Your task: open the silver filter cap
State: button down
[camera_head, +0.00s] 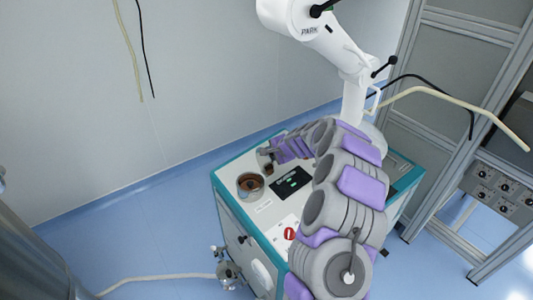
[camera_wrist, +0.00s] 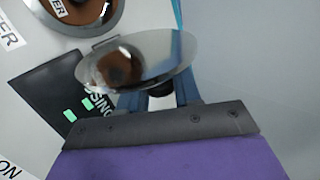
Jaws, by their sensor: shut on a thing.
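The silver filter cap (camera_wrist: 165,50) is a shiny round disc, tilted, with a brown reflection on its face. My gripper (camera_wrist: 158,92) is shut on the cap, its fingers on either side of a dark knob behind the disc. The cap is off the round filter opening (camera_wrist: 88,22), a metal ring with brown inside. In the head view the open filter ring (camera_head: 250,186) is on the machine's top at the left. My gripper (camera_head: 266,153) is just behind and to the right of it. The cap is small and hard to make out there.
The white machine top (camera_head: 265,206) has a teal edge, a black panel (camera_head: 291,183) with green marks and a red switch (camera_head: 289,233). A white arm-like device (camera_head: 350,70) rises behind. Grey cabinets (camera_head: 460,60) stand at the right. Blue floor is open at the left.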

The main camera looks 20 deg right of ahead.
jog(key=shift+w+d+f+m+y, duration=0.2)
jog(key=shift+d+f+m+y, duration=0.1)
jog(key=shift+d+y, duration=0.3)
jog(key=c, duration=0.8)
grip_release()
jog(key=p+v, duration=0.3)
jog(key=v, duration=1.4)
jog(key=shift+d+r, duration=0.2)
jog(key=shift+w, duration=0.1)
